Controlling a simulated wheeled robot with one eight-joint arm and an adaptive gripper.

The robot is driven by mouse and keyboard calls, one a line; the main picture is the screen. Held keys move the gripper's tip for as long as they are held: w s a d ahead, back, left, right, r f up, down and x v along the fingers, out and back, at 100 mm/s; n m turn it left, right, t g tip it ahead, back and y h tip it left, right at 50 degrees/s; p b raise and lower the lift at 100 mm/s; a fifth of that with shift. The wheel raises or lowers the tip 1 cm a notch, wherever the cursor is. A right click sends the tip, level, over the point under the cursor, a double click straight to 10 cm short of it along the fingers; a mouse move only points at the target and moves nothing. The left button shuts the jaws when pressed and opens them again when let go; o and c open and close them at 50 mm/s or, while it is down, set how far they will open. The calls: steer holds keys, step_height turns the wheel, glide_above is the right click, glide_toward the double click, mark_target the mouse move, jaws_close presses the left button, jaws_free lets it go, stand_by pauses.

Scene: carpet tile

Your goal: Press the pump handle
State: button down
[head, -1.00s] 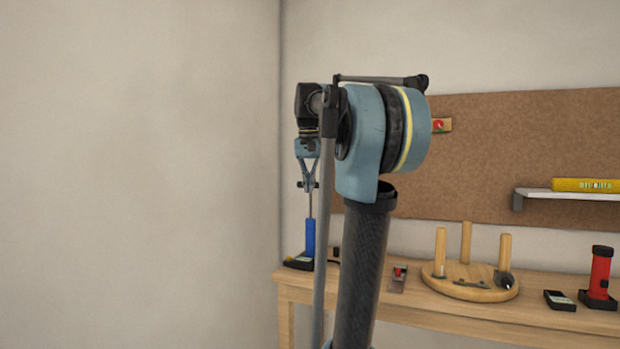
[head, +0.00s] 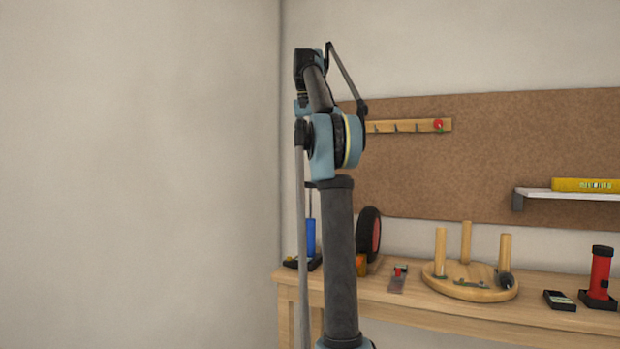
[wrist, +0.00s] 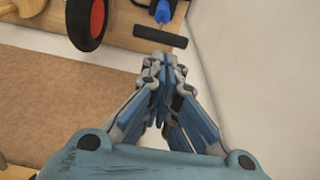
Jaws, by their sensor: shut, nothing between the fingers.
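The pump stands at the left end of the workbench, with a blue barrel (head: 310,237) on a dark foot. A thin rod rises from it to a dark crossbar handle (head: 312,185), partly hidden by my arm in the head view. In the wrist view the black handle (wrist: 160,36) lies across the picture just beyond my fingertips, with the blue barrel (wrist: 163,17) behind it. My gripper (wrist: 163,62) is shut and empty, apart from the handle. In the head view my gripper's fingers are hidden behind my arm, high above the pump.
A wheel with a red hub (head: 369,235) stands on the bench right of the pump, also in the wrist view (wrist: 86,18). A round wooden piece with pegs (head: 470,288) and a red flashlight (head: 600,275) are farther right. A wall (head: 140,180) is close on the left.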

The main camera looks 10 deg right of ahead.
steer(key=shift+w+d+r, duration=0.2)
steer(key=shift+w+r, duration=0.25)
steer(key=shift+w, duration=0.2)
steer(key=shift+f, duration=0.15)
glide_above(310, 201)
steer(key=w, duration=0.1)
steer(key=f, duration=1.3)
steer(key=shift+w+d+f, duration=0.2)
steer(key=shift+d+f, duration=0.1)
steer(key=shift+d, duration=0.05)
step_height(310, 201, down, 13)
steer(key=shift+r, duration=0.2)
stand_by(0.4)
steer(key=r, duration=0.4)
steer(key=s+a+r, duration=0.1)
steer(key=r, duration=0.9)
steer(key=shift+s+a, duration=0.15)
steer(key=shift+s, duration=0.2)
